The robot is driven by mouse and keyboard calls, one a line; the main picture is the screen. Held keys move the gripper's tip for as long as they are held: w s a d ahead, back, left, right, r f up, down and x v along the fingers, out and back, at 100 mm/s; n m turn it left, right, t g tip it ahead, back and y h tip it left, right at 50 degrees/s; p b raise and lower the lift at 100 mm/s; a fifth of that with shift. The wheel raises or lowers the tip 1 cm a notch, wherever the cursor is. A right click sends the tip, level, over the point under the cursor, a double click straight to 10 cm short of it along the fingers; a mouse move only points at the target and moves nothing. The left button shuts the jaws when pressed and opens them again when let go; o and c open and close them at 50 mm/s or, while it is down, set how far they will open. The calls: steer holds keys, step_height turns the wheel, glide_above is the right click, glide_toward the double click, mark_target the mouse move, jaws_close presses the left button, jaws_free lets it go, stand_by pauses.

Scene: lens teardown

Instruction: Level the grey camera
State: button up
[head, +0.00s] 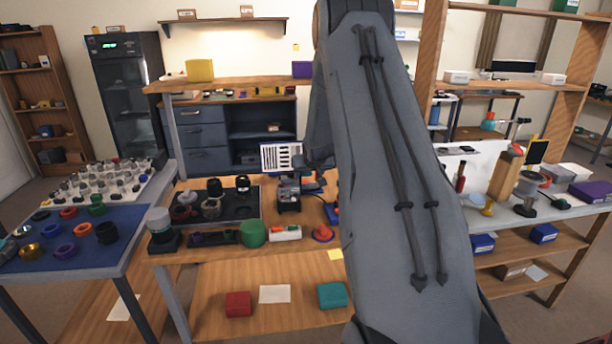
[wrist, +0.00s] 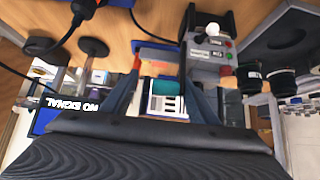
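A grey boxy device with small labels and red and green buttons, which looks like the grey camera (head: 288,196), stands on the wooden bench in front of a striped white chart (head: 281,155). In the wrist view the grey camera (wrist: 208,66) is at the upper right, beyond the right finger. I cannot tell its tilt. My gripper (wrist: 163,78) is open, with the striped chart (wrist: 166,104) visible through the gap between its fingers. Nothing shows held. In the head view my gripper is beside the camera's upper right and partly hidden by my arm.
A blue mat (head: 75,255) with rings is at left. My arm covers the middle right. Black cylinders (wrist: 250,76) are near the camera.

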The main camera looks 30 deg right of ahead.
steer(key=shift+a, duration=0.35)
steer(key=b+v, duration=0.1)
steer(key=v, duration=0.6)
steer(key=shift+s+r, duration=0.25)
stand_by(0.4)
steer(key=s+a+n+g+y, duration=0.1)
steer(key=s+a, duration=0.4)
steer(key=a, duration=0.6)
steer(key=s+a+f+n+g+y, duration=0.1)
steer(key=s+a+n+g+y, duration=0.2)
steer(key=s+a, duration=2)
steer(key=s+n+g, duration=0.1)
steer(key=s+g, duration=0.1)
steer(key=s, duration=0.1)
steer(key=shift+s+a+f+g+b, duration=0.2)
steer(key=shift+s+f+g+b, duration=0.1)
steer(key=shift+f+b, duration=0.1)
